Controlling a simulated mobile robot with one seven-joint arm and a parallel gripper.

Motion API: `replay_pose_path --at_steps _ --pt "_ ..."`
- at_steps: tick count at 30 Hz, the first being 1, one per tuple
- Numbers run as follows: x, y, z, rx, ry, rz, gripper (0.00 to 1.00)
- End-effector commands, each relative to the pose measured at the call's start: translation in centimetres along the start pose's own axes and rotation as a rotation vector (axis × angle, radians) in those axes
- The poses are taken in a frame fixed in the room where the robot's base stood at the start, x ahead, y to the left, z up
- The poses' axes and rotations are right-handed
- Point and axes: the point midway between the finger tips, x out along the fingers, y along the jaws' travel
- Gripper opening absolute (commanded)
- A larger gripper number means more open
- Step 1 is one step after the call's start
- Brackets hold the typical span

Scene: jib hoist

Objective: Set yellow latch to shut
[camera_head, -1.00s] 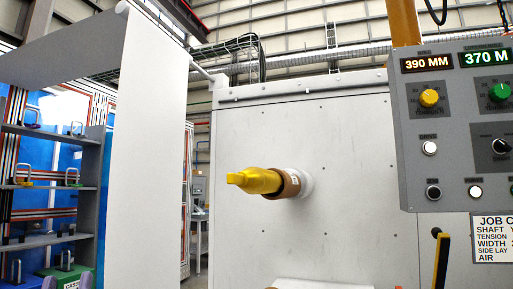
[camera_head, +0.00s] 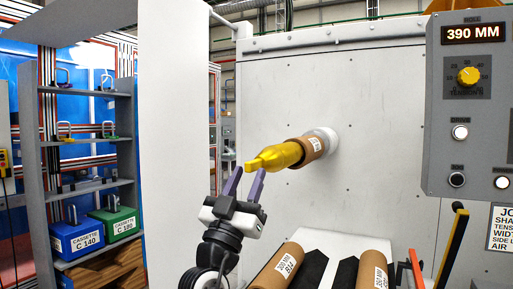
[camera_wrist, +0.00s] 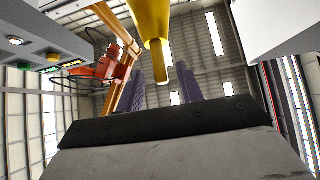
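A yellow tapered piece (camera_head: 274,156) with a flat, narrow tip sticks out from a brown cardboard core (camera_head: 315,146) on the machine's pale panel. It looks like the latch, in line with the core. My gripper (camera_head: 245,184) has two purple fingers, spread apart with nothing between them in the head view, just below the tip. In the wrist view, the yellow piece (camera_wrist: 151,28) hangs down from the top, and its narrow tip shows between the open fingers (camera_wrist: 163,90). I cannot tell whether they touch.
A grey control panel (camera_head: 470,110) stands at right, with a yellow-edged lever (camera_head: 452,248) below it. Brown cores (camera_head: 276,270) lie on a rack at the bottom. A white upright panel (camera_head: 180,140) stands left of my arm, before shelves with cassettes (camera_head: 112,222).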

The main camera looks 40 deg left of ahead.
Motion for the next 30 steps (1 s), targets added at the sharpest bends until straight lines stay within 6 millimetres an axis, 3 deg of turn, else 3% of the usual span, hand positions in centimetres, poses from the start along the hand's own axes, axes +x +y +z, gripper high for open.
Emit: replay_pose_path --at_steps 3,9,21,30 --pt "2.7 0.0 -0.3 -0.002 0.002 0.001 0.36" --pt "5.0 0.0 -0.2 0.000 0.001 -0.001 0.36" --pt "5.6 0.0 0.0 0.002 0.001 -0.002 0.36" --pt "5.6 0.0 0.0 0.001 0.001 -0.001 0.00"
